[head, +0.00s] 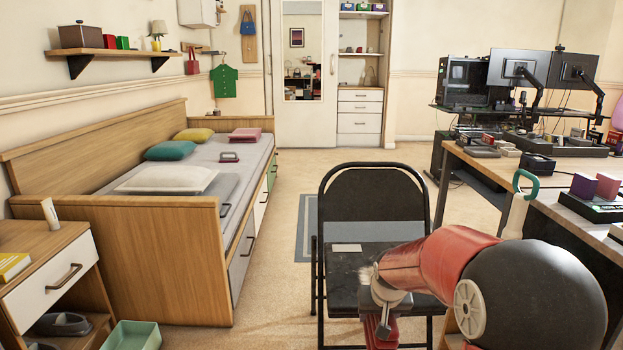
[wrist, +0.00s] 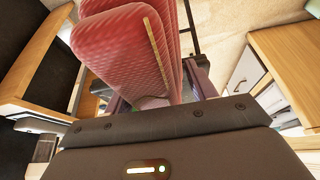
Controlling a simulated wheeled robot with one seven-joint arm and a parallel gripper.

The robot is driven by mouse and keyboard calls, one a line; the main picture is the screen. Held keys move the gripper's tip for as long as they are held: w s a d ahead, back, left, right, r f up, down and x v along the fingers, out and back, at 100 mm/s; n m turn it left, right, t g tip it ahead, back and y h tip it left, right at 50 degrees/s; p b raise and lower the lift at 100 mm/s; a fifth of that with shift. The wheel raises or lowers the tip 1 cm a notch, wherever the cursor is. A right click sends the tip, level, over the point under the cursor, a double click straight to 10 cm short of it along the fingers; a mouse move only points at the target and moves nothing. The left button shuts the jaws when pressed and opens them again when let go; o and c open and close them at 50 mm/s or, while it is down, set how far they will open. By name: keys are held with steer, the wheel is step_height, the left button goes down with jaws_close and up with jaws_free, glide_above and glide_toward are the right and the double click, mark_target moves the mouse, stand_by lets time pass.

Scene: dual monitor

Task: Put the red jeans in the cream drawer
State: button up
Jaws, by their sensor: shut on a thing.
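In the wrist view the red jeans (wrist: 112,40), a folded, ribbed red bundle with a thin yellow strip, stand up between the fingers of my gripper (wrist: 155,98). My gripper is shut on them. A cream drawer front (head: 260,206) shows in the bed's side, between a grey front (head: 240,262) and a green one (head: 271,173). It looks closed, seen at a steep angle.
The folding chair (head: 373,190) stands close ahead. The bed (head: 165,235) is at left, with a pink folded thing (head: 245,135) on it. A nightstand (head: 75,236) with a whitish drawer (head: 50,283) is near left. Desks (head: 470,168) are at right. Carpet between bed and chair is clear.

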steer(key=s+f, duration=0.4)
steer(key=f, duration=0.4)
steer(key=s+f, duration=0.4)
steer(key=f, duration=0.4)
steer(key=shift+s+f, duration=0.15)
steer(key=shift+s, duration=0.05)
steer(key=shift+a, duration=0.2)
